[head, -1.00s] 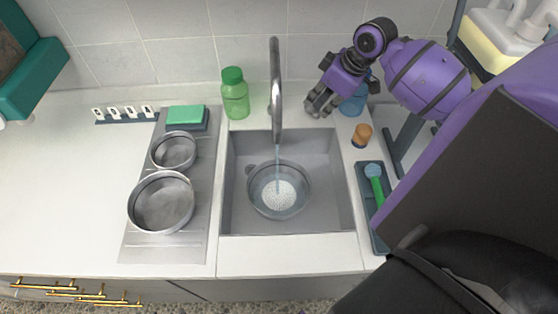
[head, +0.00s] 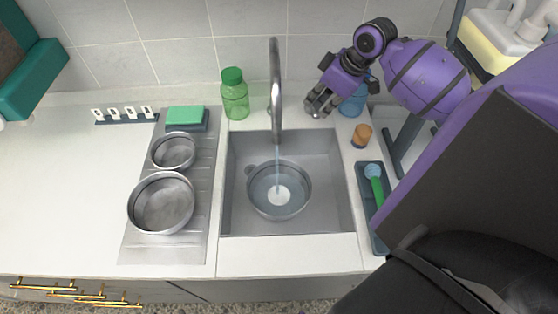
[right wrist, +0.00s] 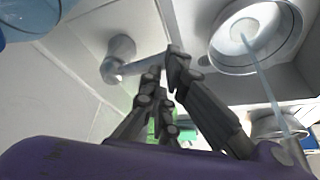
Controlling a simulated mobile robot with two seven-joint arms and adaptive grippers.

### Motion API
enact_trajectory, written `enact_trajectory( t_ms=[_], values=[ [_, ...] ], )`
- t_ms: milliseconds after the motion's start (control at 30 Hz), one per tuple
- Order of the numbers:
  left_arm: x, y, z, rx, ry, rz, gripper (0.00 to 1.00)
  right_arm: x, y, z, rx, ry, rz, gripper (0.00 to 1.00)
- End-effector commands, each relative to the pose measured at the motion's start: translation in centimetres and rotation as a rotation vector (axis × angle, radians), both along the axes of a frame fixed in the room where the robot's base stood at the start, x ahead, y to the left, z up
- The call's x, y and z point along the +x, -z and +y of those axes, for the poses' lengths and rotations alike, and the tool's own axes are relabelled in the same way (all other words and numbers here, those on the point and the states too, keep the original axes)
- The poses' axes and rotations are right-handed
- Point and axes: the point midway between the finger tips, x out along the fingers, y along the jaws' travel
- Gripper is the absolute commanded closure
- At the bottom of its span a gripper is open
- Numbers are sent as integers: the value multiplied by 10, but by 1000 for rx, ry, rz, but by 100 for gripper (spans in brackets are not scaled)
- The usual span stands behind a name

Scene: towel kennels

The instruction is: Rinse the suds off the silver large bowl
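The silver large bowl (head: 258,205) sits upright on the sink floor, under the tap. A stream of water falls into it. A small round white patch of suds (head: 279,196) shows at its middle. The bowl also shows in the right wrist view (right wrist: 255,62) with the stream. My left gripper is out of view.
Two metal pans, one large (head: 161,204) and one small (head: 173,151), stand on the drainboard (head: 150,248) with a green sponge (head: 185,115) behind. A green bottle (head: 235,98), blue bottle (head: 353,104), orange-capped jar (head: 361,136) and brush tray (head: 364,182) surround the sink (head: 235,220).

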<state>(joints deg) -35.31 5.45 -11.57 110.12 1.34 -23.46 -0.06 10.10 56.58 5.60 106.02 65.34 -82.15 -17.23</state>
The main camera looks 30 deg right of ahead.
Motion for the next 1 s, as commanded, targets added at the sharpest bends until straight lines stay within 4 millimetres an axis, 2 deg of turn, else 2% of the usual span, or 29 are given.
enact_trajectory(
  t_ms=[567,800,1000],
  values=[
    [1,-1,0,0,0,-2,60,1,-1,0,0,0,-2,100],
    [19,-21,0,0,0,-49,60,2,-26,0,-1,0,-11,100],
    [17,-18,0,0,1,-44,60,0,-35,0,0,0,0,100]
  ],
)
